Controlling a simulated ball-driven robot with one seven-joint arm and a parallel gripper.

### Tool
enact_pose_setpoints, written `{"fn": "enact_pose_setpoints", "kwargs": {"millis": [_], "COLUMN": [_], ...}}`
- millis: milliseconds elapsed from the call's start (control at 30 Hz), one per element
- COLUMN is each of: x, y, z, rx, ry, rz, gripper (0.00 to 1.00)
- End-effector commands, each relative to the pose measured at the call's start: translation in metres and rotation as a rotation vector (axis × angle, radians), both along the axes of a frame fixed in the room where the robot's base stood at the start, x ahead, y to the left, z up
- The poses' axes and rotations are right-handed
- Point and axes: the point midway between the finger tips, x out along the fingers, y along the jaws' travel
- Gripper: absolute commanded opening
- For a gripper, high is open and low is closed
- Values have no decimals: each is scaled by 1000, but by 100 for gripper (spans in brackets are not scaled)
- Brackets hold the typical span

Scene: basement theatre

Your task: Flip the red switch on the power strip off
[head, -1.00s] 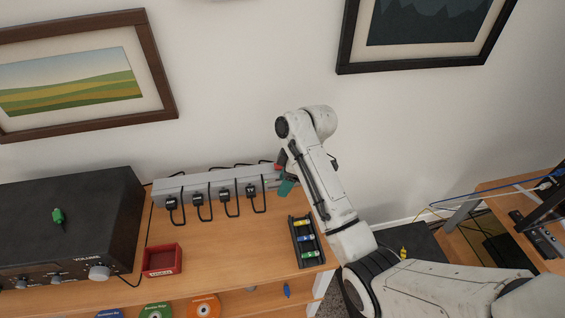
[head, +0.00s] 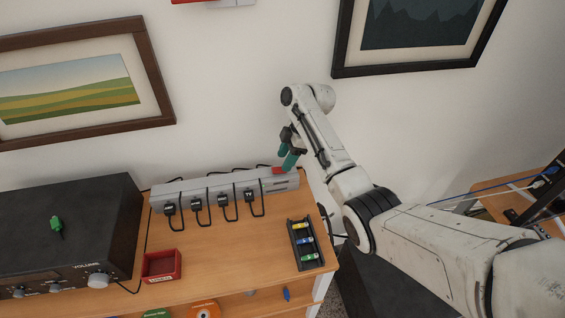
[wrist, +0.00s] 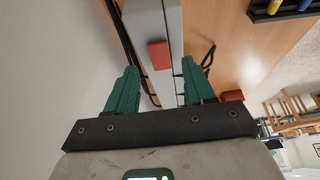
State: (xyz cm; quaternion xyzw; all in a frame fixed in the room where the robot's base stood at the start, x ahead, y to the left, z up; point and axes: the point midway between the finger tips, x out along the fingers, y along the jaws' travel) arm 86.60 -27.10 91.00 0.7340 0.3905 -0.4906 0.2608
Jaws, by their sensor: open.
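The grey power strip (head: 225,188) lies along the back of the wooden shelf top against the wall, with several labelled black plugs in it. Its red switch (head: 279,170) is at the right end, partly behind my gripper in the head view. In the wrist view the red switch (wrist: 159,55) stands on the strip (wrist: 148,15), ahead of the fingertips and between their lines. My gripper (head: 289,159) is over the right end of the strip. It is open and empty, its two green fingers (wrist: 158,80) spread apart. I cannot tell whether a finger touches the switch.
A black amplifier (head: 70,230) stands at the left with a green plug on top. A red box (head: 162,266) and a black tray (head: 305,244) of coloured pieces sit in front of the strip. Bare wood lies between them.

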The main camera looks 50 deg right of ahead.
Motion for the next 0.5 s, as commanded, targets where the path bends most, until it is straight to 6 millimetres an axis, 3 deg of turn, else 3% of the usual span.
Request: {"fn": "enact_pose_setpoints", "kwargs": {"millis": [200, 500], "x": [5, 7], "y": [8, 10], "z": [-23, -29], "rx": [1, 0], "ry": [1, 0], "rz": [0, 0], "gripper": [53, 53]}}
